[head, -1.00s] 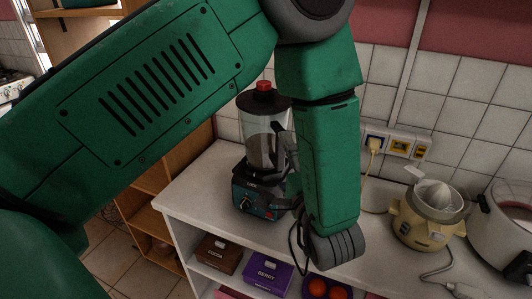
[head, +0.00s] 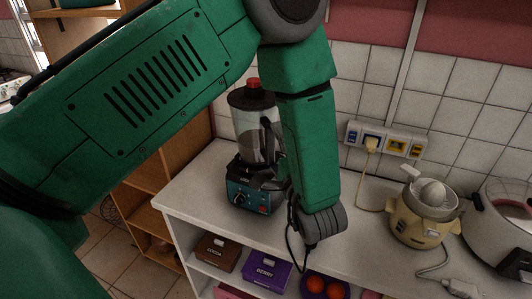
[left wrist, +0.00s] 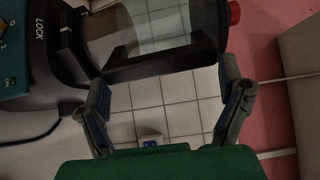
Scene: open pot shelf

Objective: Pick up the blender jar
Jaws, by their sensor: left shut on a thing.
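The blender jar (head: 246,124), clear with a dark lid and red cap, stands upright at the blender's teal base (head: 247,196) on the white counter. I cannot tell whether it is seated or slightly raised. In the left wrist view the jar (left wrist: 150,22) lies across the top, with its black handle (left wrist: 160,65) facing my gripper. My left gripper (head: 273,158) is at the jar's right side, partly hidden by my forearm. In the left wrist view my left gripper (left wrist: 163,84) has a finger toward each end of the handle and is shut on the jar. My right gripper is out of view.
A yellow juicer (head: 422,213) and a white round appliance (head: 503,225) stand to the right on the counter. Wall sockets (head: 384,140) with a plugged cord are behind. Boxes of cocoa (head: 218,252) and berry (head: 267,273) sit on the shelf below.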

